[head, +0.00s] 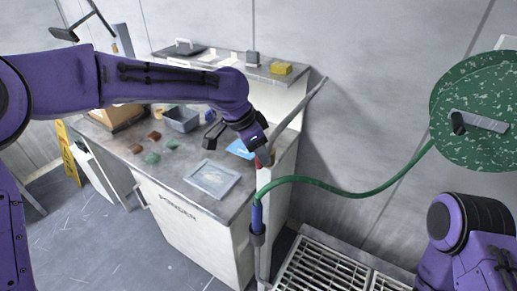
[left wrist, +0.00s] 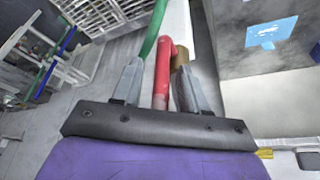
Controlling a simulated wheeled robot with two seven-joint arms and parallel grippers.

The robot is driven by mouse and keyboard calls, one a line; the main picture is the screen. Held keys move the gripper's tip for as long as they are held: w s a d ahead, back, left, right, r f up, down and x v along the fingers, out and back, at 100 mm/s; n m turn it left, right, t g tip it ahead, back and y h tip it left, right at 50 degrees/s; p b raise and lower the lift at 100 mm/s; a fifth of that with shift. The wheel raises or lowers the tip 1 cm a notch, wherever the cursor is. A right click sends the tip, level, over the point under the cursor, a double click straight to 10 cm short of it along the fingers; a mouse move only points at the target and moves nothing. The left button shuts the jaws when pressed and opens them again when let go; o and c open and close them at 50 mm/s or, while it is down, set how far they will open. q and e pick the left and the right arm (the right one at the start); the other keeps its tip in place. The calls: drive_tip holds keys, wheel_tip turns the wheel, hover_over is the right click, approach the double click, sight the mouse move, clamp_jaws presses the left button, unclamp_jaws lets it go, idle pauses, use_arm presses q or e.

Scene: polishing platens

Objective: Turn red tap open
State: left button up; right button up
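The red tap (head: 262,159) is a small red piece at the top of the pipe by the counter's right end, mostly hidden behind my left gripper (head: 259,149) in the head view. In the left wrist view, the red tap handle (left wrist: 162,70) is a bent red bar lying between the two grey fingers of the left gripper (left wrist: 158,85). The fingers stand apart, with a narrow gap showing on each side of the bar. A brass-coloured part (left wrist: 180,56) shows by the right finger. My right gripper is out of frame; only part of that arm shows.
A green hose (head: 345,192) runs from the blue nozzle (head: 257,217) to a speckled green disc (head: 478,110) on the wall. The counter (head: 185,203) carries a grey tray (head: 211,180), a bin (head: 181,121) and small blocks. A floor grate (head: 330,268) lies at bottom right.

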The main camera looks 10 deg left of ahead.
use_arm(q)
drive_tip(key=shift+a+r, duration=0.1)
drive_tip(key=shift+r, duration=0.25)
drive_tip(key=b+v, duration=0.1)
drive_tip(key=v, duration=0.8)
drive_tip(key=shift+r+b, duration=0.35)
drive_tip(key=shift+r, duration=0.05)
drive_tip(key=shift+s+a, duration=0.1)
drive_tip(key=shift+s, duration=0.05)
